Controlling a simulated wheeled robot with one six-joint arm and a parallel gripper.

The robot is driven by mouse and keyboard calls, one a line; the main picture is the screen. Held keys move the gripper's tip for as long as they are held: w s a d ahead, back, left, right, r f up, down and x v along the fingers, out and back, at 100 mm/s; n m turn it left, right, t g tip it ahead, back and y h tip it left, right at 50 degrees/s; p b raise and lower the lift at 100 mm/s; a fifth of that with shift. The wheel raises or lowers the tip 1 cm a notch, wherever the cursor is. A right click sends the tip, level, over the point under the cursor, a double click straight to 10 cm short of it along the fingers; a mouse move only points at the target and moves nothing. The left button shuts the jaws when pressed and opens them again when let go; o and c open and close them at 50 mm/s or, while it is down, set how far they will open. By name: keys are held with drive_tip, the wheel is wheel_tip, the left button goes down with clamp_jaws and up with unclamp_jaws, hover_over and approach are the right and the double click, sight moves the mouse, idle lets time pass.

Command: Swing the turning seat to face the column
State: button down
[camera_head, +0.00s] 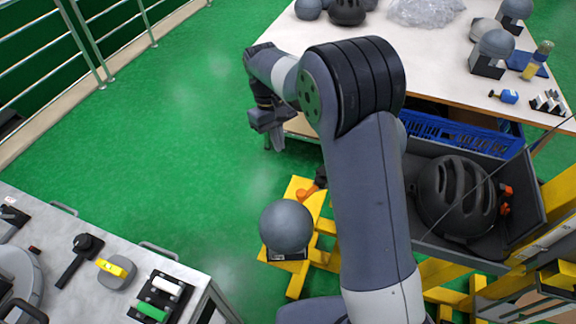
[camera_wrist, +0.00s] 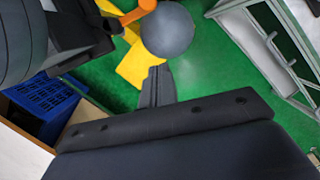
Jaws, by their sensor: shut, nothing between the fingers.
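A grey ball-shaped headform (camera_head: 286,227) sits on a small dark block on a yellow arm or plate (camera_head: 304,190), low in the centre of the head view. I take this for the turning seat. An orange part (camera_head: 313,188) shows at its far end. The wrist view also shows the grey headform (camera_wrist: 167,30), the yellow plate (camera_wrist: 132,65) and the orange part (camera_wrist: 132,13). Yellow uprights at the right (camera_head: 562,188) look like part of the column; my arm hides some of the area between. My gripper (camera_head: 274,147) is shut and empty, beyond and above the seat, apart from it.
A black helmet (camera_head: 456,196) lies in a grey tray right of my arm. A blue crate (camera_head: 460,133) is under the far table (camera_head: 430,48), which holds several headforms. A grey bench (camera_head: 205,272) with tools is at left. Green floor between is clear.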

sight(298, 192)
drive_tip(key=s+d+f+p, duration=0.3)
drive_tip(key=s+d+f, duration=0.1)
drive_tip(key=f, duration=0.5)
drive_tip(key=shift+s+f, duration=0.4)
drive_tip(key=shift+s, duration=0.2)
drive_tip(key=shift+a, duration=0.1)
drive_tip(key=shift+s, duration=0.15)
drive_tip(key=shift+s+d+n+b, duration=0.2)
drive_tip(key=shift+s+d+n, duration=0.1)
drive_tip(key=shift+s, duration=0.2)
drive_tip(key=shift+s+d+n+b, duration=0.2)
drive_tip(key=shift+s+n, duration=0.1)
drive_tip(key=shift+s, duration=0.2)
drive_tip(key=s+d+n+t+b, duration=0.1)
drive_tip(key=s+d+n, duration=0.3)
drive_tip(key=s, duration=0.3)
drive_tip(key=shift+s+d+n+h+b, duration=0.15)
drive_tip(key=shift+d+n+h+b, duration=0.25)
drive_tip(key=shift+d, duration=0.3)
drive_tip(key=shift+s, duration=0.1)
